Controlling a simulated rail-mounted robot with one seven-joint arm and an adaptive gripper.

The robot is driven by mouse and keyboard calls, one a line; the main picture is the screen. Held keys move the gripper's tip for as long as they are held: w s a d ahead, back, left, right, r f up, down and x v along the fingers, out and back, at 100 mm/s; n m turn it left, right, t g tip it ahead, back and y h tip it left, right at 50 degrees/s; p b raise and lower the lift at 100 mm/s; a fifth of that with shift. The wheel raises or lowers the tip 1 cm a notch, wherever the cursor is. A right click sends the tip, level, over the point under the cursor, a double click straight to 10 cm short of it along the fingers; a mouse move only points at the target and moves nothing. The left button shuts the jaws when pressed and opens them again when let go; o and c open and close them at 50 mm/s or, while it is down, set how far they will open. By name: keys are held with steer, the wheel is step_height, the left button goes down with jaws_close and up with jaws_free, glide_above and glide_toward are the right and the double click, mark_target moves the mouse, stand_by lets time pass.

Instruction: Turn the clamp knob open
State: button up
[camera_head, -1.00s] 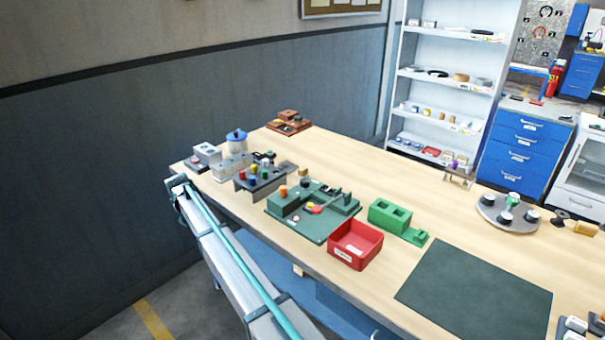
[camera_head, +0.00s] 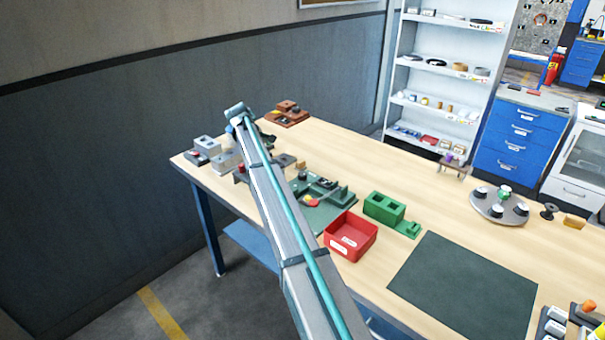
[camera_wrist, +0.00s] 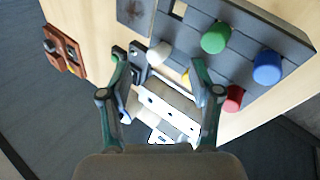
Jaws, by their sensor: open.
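My gripper (camera_wrist: 160,68) is open and empty in the wrist view, its two fingers spread over a pale block with holes (camera_wrist: 168,105). A dark rack (camera_wrist: 272,45) is at the upper right there, carrying a green knob (camera_wrist: 215,38), a blue knob (camera_wrist: 267,67), a red knob (camera_wrist: 233,98) and smaller yellow and white parts. I cannot tell which part is the clamp knob. In the head view, my arm covers the rack and much of the area around it. The green fixture plate (camera_head: 322,216) with red and yellow parts shows right of my arm.
A red bin (camera_head: 350,238), a green block (camera_head: 384,208) and a dark mat (camera_head: 462,290) lie to the right on the table. A brown tray (camera_wrist: 65,50) is at the wrist view's left; it also stands at the table's far end (camera_head: 288,115). Bare wood lies behind the fixtures.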

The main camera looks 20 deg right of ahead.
steer(key=s+d+n+g+y+b, duration=0.2)
steer(key=s+d+y, duration=0.2)
steer(key=s+d, duration=0.45)
steer(key=n+y+b, duration=0.2)
steer(key=n+y, duration=0.1)
steer(key=y, duration=0.2)
glide_toward(303, 174)
steer(key=shift+g, duration=0.4)
steer(key=p+x, duration=0.1)
steer(key=x, duration=0.2)
steer(key=p+x, duration=0.1)
steer(key=x, duration=0.2)
steer(key=w+p+x, duration=0.1)
steer(key=x, duration=0.2)
steer(key=shift+r, duration=0.1)
steer(key=shift+c, duration=0.2)
steer(key=c, duration=1.1)
